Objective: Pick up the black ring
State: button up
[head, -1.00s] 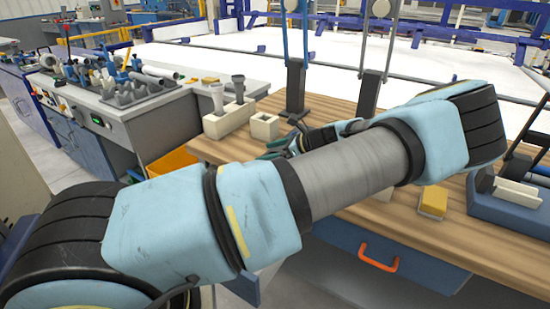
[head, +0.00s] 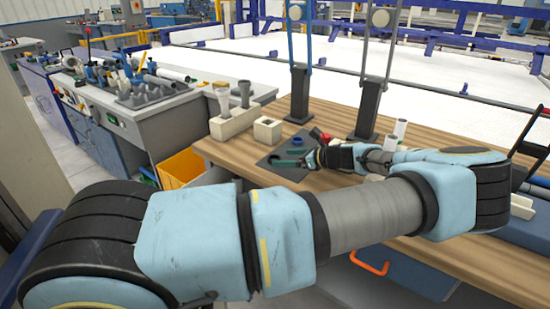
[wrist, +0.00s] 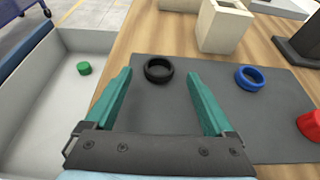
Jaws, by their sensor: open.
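The black ring (wrist: 158,70) lies flat on a dark grey mat (wrist: 175,110) in the wrist view. My gripper (wrist: 162,78) is open, with its two green fingers apart on either side of the ring's near side. The ring appears just at or beyond the fingertips, between them, and nothing is held. In the head view my gripper (head: 288,158) hangs over the mat (head: 268,165) on the wooden table. I cannot clearly make out the black ring in the head view.
A blue ring (wrist: 249,78) and a red part (wrist: 310,124) lie to the right on the mat. A cream block (wrist: 224,28) stands behind the black ring. A grey tray (wrist: 60,110) with a green piece (wrist: 84,68) is at left. Dark posts (head: 299,95) stand behind.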

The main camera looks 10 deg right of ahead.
aim_at(270, 157)
jog(key=shift+p+x, duration=0.5)
jog(key=shift+x, duration=1.25)
grip_shut()
